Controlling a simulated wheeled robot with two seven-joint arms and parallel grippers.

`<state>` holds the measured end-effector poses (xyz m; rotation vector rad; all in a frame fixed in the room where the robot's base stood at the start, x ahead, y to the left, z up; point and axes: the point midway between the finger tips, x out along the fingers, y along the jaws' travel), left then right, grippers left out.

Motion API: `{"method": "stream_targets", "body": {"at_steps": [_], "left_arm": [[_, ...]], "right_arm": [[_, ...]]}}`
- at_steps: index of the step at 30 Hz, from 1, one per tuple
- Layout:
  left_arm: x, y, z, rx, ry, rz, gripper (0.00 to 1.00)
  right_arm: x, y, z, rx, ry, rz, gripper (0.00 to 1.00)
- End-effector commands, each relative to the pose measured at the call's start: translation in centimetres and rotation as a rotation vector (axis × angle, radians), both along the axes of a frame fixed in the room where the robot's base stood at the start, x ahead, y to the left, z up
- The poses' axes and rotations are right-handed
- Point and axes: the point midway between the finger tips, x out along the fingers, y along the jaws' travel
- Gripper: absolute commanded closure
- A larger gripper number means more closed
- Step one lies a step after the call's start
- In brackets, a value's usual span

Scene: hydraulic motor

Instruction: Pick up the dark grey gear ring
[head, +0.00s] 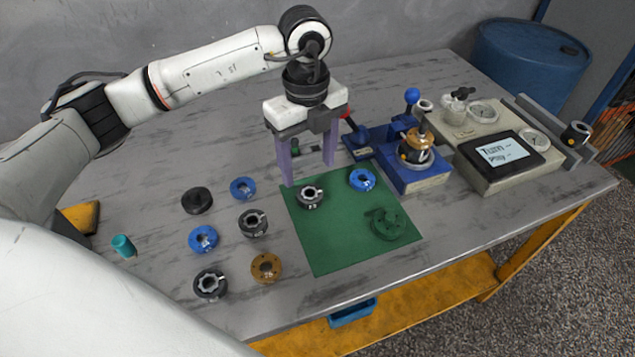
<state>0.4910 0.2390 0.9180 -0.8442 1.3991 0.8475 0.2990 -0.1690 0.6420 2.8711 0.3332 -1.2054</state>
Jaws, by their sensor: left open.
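My left gripper (309,174) points down with its two purple fingers wide apart and nothing between them. Its fingertips are at the back edge of the green mat. Just in front of them, a dark grey ring-shaped part (309,198) lies on the mat. Two similar dark grey ring parts lie on the bare table to the left, one in the middle (253,223) and one nearer the front (210,285), whose hole looks toothed. I cannot tell for certain which is the gear ring. My right gripper is not in view.
The green mat (325,255) also holds a blue ring (362,180) and a green part (385,223). Blue rings (203,239), a black disc (196,200), and a brown ring (266,268) lie left of it. A blue fixture (418,178) and a gauge box (500,150) stand right.

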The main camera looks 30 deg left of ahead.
Motion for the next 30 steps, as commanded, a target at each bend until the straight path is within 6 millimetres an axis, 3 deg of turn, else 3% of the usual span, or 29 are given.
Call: {"method": "stream_targets", "body": {"at_steps": [5,18,26,30], "left_arm": [[0.0,0.0,-2.1,0.0,0.001,0.0,0.38],[0.5,0.1,-7.2,-0.001,0.002,-0.001,0.38],[0.5,0.0,-7.6,-0.003,-0.001,-0.002,0.38],[0.5,0.0,-7.6,-0.003,-0.001,-0.002,0.56]], "right_arm": [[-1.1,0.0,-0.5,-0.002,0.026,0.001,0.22],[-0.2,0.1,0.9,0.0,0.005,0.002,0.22],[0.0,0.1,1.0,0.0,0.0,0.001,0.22],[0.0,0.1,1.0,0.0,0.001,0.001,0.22]]}}
